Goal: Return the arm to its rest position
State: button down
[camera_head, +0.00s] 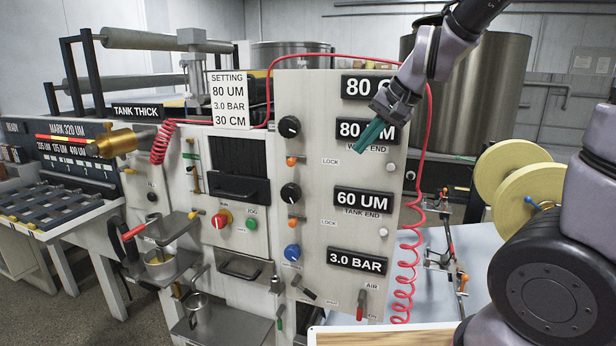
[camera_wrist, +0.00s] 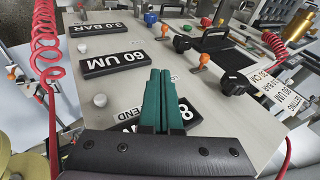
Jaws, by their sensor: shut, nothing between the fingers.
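My gripper (camera_head: 366,139) is in front of the upper right of the machine's control panel (camera_head: 315,190) in the head view. Its green fingers point down and left, and partly cover the second display, which reads 80 with its end hidden. In the wrist view the green fingers (camera_wrist: 163,84) are pressed together with nothing between them. They overlap the same display (camera_wrist: 185,118) there. I cannot tell how far the fingertips are from the panel. My arm (camera_head: 450,40) comes from the top right of the head view.
Black knobs (camera_head: 290,127), a blue knob (camera_head: 292,252) and orange lock levers stick out of the panel. A coiled red hose (camera_head: 405,275) hangs along its right edge. Cream rolls (camera_head: 530,195) stand at the right. A setting card (camera_head: 229,100) stands left of the panel.

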jog(key=s+d+r+t+h, duration=0.1)
jog(key=s+d+r, duration=0.3)
jog(key=s+d, duration=0.2)
jog(key=s+d+r+t+h, duration=0.1)
jog(key=s+d+r+h, duration=0.1)
jog(key=s+d+r, duration=0.2)
jog(key=s+d, duration=0.2)
jog(key=s, duration=0.1)
jog(key=shift+d+r, duration=0.15)
jog(key=shift+r, duration=0.1)
